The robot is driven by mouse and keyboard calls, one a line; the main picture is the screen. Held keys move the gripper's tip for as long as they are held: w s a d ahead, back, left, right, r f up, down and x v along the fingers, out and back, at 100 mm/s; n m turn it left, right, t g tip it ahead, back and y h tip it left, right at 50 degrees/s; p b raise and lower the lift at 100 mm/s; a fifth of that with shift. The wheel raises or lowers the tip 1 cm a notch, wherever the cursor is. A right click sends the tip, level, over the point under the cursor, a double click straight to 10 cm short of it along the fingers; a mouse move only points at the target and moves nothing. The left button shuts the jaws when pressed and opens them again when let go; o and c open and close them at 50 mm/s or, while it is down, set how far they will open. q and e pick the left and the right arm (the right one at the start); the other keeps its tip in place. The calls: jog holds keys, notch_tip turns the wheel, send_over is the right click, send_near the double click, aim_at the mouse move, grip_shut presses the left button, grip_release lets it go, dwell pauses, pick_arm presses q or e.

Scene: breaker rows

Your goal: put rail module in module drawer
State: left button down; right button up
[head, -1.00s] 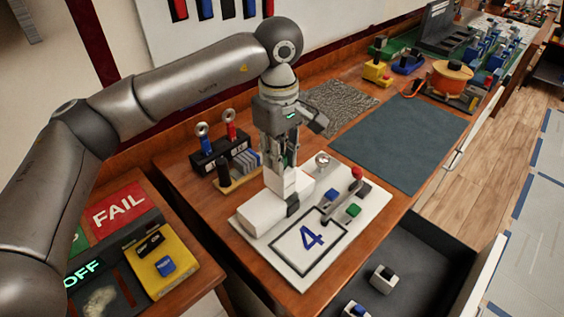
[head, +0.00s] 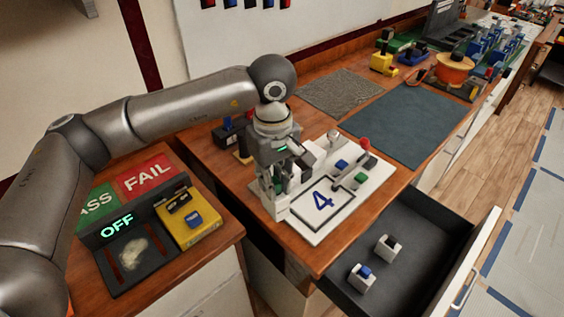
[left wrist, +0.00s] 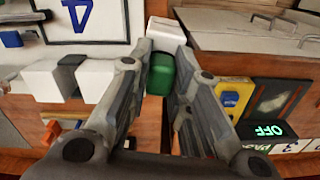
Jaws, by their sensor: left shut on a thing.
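My left gripper (head: 273,188) is shut on a rail module, a white block with a green part, at the left edge of the white numbered board (head: 300,230). In the left wrist view, the module's green part (left wrist: 161,75) sits between the fingers, with white beyond it. In the head view the module is mostly hidden by the fingers. The open module drawer (head: 415,260) is at the lower right. It holds a white module with a dark part (head: 387,247) and one with a blue part (head: 361,276). My right gripper is out of view.
Other white blocks (left wrist: 95,78) stand beside the gripper in the left wrist view. A red-knobbed lever (head: 364,145) rises from the board. The FAIL panel (head: 147,174) and yellow switch box (head: 190,222) are on the left table. The drawer has free floor.

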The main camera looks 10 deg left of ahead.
pick_arm(q)
jog(key=s+a+f+m, duration=0.3)
jog(key=s+f+m, duration=0.1)
jog(key=s+f, duration=0.3)
jog(key=s+a+f+m, duration=0.3)
jog(key=s+f+m, duration=0.2)
jog(key=s+f, duration=0.3)
notch_tip(320, 180, down, 4)
jog(key=shift+s+a+f, duration=0.2)
jog(key=shift+a+f, duration=0.05)
jog(key=shift+a, duration=0.15)
